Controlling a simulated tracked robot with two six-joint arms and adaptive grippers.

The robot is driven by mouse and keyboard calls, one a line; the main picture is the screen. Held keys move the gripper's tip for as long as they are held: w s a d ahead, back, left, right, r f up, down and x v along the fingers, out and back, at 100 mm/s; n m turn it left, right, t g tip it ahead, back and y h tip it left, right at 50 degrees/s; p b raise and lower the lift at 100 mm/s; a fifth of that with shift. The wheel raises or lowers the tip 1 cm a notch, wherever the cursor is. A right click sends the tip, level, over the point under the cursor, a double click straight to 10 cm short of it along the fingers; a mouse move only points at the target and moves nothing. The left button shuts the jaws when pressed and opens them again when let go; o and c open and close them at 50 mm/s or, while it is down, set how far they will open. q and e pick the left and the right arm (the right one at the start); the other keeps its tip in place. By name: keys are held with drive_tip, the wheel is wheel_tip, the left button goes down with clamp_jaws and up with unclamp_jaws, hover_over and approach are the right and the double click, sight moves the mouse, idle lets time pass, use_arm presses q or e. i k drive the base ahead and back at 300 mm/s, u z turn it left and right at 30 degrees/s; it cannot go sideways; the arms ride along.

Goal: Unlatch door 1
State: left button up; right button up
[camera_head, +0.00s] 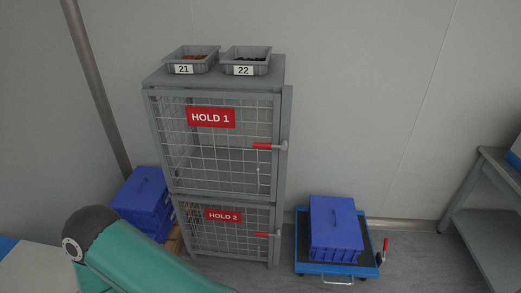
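Door 1 (180,140) is the upper wire-mesh door of a grey two-level cage and carries a red sign (211,118) reading HOLD 1. It looks closed. Its latch handle (263,146) is red, lies about level and meets a grey latch part at the right post. A teal arm link with a dark joint, mine, shows at the lower left, well below and in front of door 1. Neither gripper is in view.
Door 2 (198,237), marked HOLD 2, is below with its own red handle (262,235). Grey bins 21 (184,70) and 22 (244,70) stand on top. A blue crate (335,226) sits on a cart (314,268) at right; blue crates (140,200) stand left. A grey table (497,165) is far right.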

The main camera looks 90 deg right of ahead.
sight(284, 145)
drive_tip(key=u, duration=1.05)
drive_tip(key=i, duration=0.15)
drive_tip(key=z, duration=2.35)
drive_tip(key=i, duration=0.2)
drive_tip(key=z, duration=1.35)
drive_tip(key=k, duration=0.6)
drive_tip(key=z, duration=0.3)
drive_tip(key=i, duration=0.55)
drive_tip(key=u, duration=0.25)
drive_tip(key=k, duration=0.5)
drive_tip(key=z, duration=0.15)
drive_tip(key=i, duration=0.3)
